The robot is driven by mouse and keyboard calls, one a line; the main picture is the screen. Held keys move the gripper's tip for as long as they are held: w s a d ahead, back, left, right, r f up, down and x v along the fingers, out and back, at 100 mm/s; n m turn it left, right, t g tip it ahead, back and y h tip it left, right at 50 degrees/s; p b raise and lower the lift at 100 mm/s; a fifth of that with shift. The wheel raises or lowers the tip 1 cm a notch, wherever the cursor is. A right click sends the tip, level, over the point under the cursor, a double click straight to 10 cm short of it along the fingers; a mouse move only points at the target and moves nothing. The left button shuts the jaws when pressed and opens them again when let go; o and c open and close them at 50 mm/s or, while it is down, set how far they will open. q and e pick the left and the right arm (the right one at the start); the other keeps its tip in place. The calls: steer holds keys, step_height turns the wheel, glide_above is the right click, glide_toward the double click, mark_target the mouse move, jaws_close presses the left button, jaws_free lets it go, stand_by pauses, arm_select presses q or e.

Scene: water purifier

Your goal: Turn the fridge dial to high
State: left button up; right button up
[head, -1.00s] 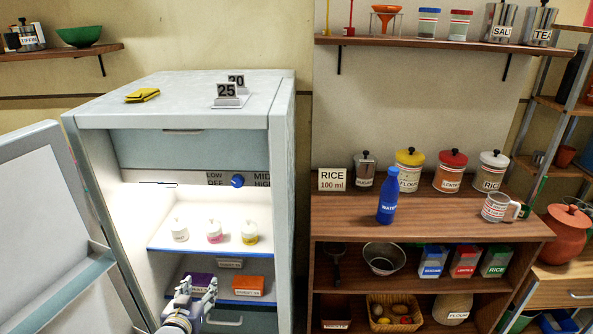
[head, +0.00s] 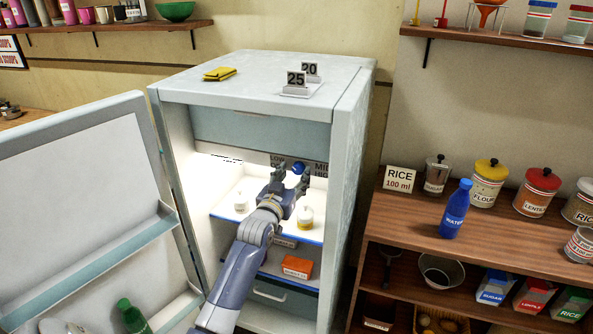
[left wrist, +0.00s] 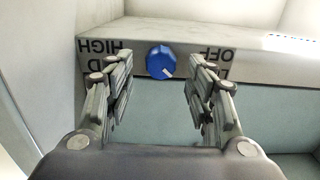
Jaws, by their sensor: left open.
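The blue fridge dial (head: 298,168) is on the grey panel (head: 258,157) inside the open fridge, with LOW on its left and MID and HIGH on its right. My left gripper (head: 291,177) is inside the fridge, just in front of the dial. In the left wrist view the panel letters appear upside down. There the dial (left wrist: 160,62) lies between the two spread fingers of the left gripper (left wrist: 160,72), apart from both. Its white mark points to the lower right, on the OFF side of the picture. My right gripper is out of view.
Small white-lidded jars, one of them yellow (head: 305,217), stand on the shelf below my gripper. The fridge door (head: 85,190) stands open at the left. A wooden shelf unit (head: 400,215) with jars and a blue bottle (head: 456,209) is at the right.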

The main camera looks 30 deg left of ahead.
mark_target(298, 169)
arm_select(q)
steer(key=shift+x, duration=1)
steer(key=shift+w+a, duration=0.1)
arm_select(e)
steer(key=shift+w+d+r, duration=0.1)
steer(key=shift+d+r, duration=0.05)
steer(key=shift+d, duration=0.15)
arm_select(q)
steer(key=shift+c, duration=0.4)
steer(key=c, duration=1)
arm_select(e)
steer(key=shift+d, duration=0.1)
